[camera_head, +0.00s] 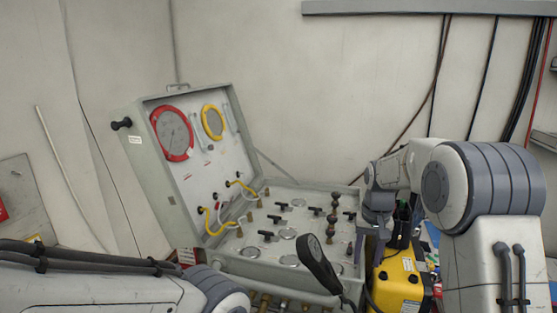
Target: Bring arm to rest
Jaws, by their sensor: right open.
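The open grey air panel case (190,165) stands against the wall, its lid raised, with a red-rimmed gauge (173,134) and a yellow-rimmed gauge (213,121). Its lower panel carries several black valve handles and round dials. My right arm comes in from the right and bends down at the wrist. My right gripper (373,243) points down by the right edge of the case, open; I see nothing between its fingers. I cannot tell whether it touches the case. Only part of my left arm shows at the bottom left; its gripper is out of view.
A yellow box (396,280) stands below and right of my right gripper, close to the case. A black handset-like object (319,262) rises at the case's front. Dark cables (520,90) hang on the wall at the right. The space above the case is clear.

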